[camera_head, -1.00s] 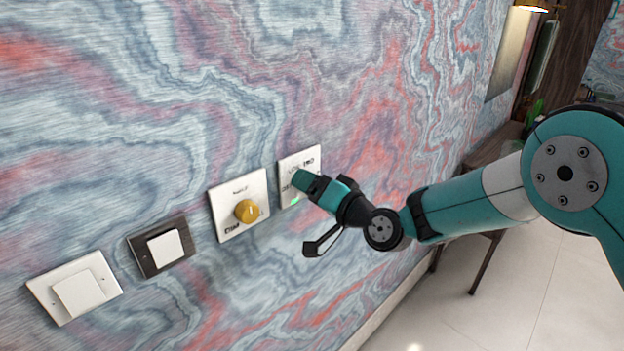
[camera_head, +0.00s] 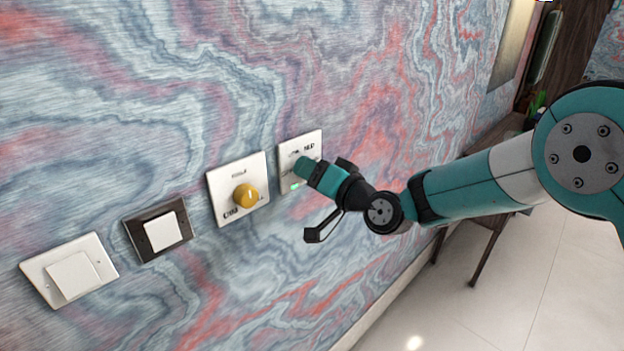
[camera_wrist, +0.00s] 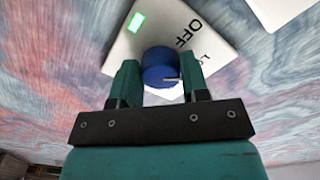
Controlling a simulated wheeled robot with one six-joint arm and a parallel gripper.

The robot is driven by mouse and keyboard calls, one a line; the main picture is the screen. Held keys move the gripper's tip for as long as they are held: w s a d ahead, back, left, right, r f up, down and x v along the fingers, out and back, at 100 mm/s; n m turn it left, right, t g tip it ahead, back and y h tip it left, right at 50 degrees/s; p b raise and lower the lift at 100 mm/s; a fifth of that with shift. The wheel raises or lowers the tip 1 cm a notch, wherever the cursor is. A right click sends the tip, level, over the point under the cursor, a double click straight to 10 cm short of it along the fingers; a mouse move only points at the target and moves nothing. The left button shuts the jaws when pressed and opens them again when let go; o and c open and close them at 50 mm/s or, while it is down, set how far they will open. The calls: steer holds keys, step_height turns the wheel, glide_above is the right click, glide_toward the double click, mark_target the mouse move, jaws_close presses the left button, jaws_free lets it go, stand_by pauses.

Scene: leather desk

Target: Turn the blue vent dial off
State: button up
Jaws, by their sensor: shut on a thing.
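The blue vent dial (camera_wrist: 160,68) sits on a white wall plate (camera_wrist: 112,62), with a white mark on its lower right edge. Printed "OFF" and part of another word show on the plate, and a green light (camera_wrist: 137,21) is lit. My gripper (camera_wrist: 158,82) has its two teal fingers on either side of the dial, closed on it.
To the left on the wall are a plate with a yellow knob (camera_head: 245,196), a dark-framed white switch (camera_head: 163,233) and a white switch (camera_head: 73,275). A dark wooden table (camera_head: 484,215) stands at the right. Bare patterned wall lies above the plates.

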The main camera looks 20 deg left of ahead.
steer(key=n+b, duration=1.1)
steer(key=b, duration=0.9)
steer(key=shift+w+f, duration=0.1)
steer(key=shift+w, duration=0.05)
steer(key=o, duration=0.9)
steer(key=shift+d, duration=0.15)
steer(key=b+v, duration=0.4)
steer(key=v, duration=1.3)
steer(key=shift+d, duration=0.15)
